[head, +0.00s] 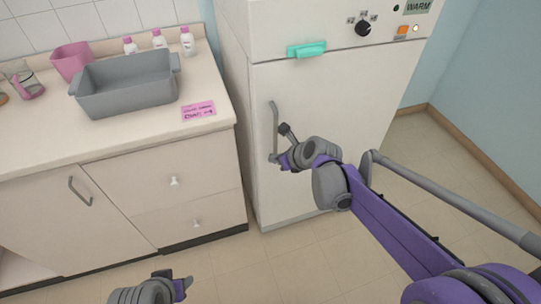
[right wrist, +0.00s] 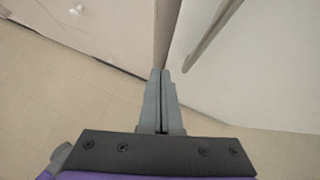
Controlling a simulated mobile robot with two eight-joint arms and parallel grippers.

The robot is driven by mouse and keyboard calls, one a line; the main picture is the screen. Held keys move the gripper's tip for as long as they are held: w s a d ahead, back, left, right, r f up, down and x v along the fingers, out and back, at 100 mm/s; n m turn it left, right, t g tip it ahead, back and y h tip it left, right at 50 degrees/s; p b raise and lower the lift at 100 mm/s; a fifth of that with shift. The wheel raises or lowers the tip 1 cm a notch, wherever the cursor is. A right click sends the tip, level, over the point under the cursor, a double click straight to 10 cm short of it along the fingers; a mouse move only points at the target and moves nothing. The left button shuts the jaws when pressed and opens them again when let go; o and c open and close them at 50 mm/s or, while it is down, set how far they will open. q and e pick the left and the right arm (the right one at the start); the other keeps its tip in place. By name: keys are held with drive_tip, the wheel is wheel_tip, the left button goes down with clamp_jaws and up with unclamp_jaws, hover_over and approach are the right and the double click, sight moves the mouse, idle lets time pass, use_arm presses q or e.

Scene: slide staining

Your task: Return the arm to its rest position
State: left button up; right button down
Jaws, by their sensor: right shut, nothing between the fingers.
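My right gripper (head: 278,160) is at the front of the white cabinet, close by its grey vertical handle (head: 274,128). In the right wrist view the two fingers (right wrist: 163,75) are pressed together with nothing between them. The handle (right wrist: 212,36) shows there to the right of the fingertips, apart from them in the picture. My left gripper (head: 180,284) is at the bottom edge of the head view, low in front of the counter. Only part of it shows, and its fingers are too unclear to read.
The white cabinet (head: 330,100) marked WARM is shut, with a teal object (head: 307,49) on its front. The counter (head: 140,135) to its left bears a grey basin (head: 128,95), a pink container (head: 71,60), several bottles and a pink label (head: 198,111). Open floor (head: 300,255) lies in front.

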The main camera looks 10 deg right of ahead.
drive_tip(key=shift+s+d+r, duration=0.15)
drive_tip(key=shift+s+r, duration=0.25)
drive_tip(key=shift+s, duration=0.1)
drive_tip(key=s+d+r+n+h+p, duration=0.1)
drive_tip(key=s+n+p, duration=0.3)
drive_tip(key=s+n, duration=0.5)
drive_tip(key=s+d+r+n+g+h+p, duration=0.1)
drive_tip(key=s+d+r+n+h+p, duration=0.1)
drive_tip(key=s+n, duration=0.7)
drive_tip(key=s+d+r+n+g+h+p, duration=0.1)
drive_tip(key=s+d+r+n+p, duration=0.2)
drive_tip(key=s+n, duration=0.6)
drive_tip(key=shift+d+r+n+p, duration=0.35)
drive_tip(key=shift+r+n+p, duration=0.75)
drive_tip(key=shift+n+p, duration=0.45)
drive_tip(key=shift+w, duration=0.1)
